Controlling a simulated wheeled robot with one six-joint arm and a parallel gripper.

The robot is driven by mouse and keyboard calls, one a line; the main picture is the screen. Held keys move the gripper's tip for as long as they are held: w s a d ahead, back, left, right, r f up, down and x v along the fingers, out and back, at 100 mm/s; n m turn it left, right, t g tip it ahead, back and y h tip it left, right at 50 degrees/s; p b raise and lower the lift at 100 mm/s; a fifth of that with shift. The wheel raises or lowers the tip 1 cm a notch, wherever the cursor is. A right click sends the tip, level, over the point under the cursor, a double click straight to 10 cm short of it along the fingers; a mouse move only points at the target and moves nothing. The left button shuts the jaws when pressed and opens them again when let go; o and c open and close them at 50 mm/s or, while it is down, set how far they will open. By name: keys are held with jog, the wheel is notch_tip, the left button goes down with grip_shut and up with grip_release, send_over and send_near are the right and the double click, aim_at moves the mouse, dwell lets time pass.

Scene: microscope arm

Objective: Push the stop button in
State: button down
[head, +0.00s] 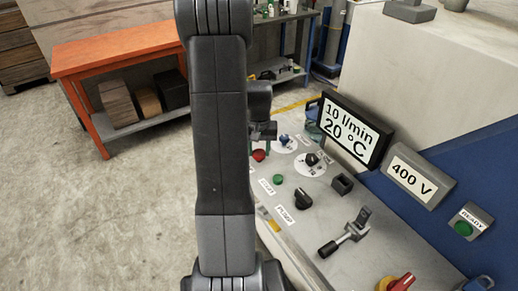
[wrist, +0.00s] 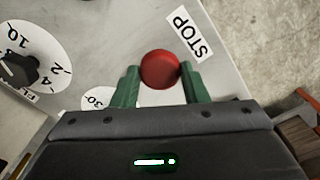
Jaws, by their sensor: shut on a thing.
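The red round stop button (wrist: 160,69) sits on the grey panel beside a white STOP label (wrist: 188,33) in the wrist view. My gripper (wrist: 160,77) has its two green fingers on either side of the button, closed on it. In the head view the red button (head: 259,155) shows just right of my arm, below my gripper (head: 262,135). My arm hides part of the panel's left edge there. The pictures do not show clearly how far the button is pressed.
A green button (head: 277,179), a black knob (head: 303,198) and a lever (head: 344,234) are on the panel nearer the camera. Two dials stand close by, one with a black knob (wrist: 20,70). A display (head: 350,130) rises behind. An orange bench (head: 118,52) stands left.

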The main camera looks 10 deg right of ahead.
aim_at(259, 153)
jog(key=shift+f, duration=0.4)
jog(key=shift+s, duration=0.1)
jog(key=c, duration=0.8)
grip_release()
jog(key=shift+r, duration=0.1)
notch_tip(259, 153, up, 14)
jog(key=shift+f+b, duration=0.15)
jog(key=shift+b, duration=0.55)
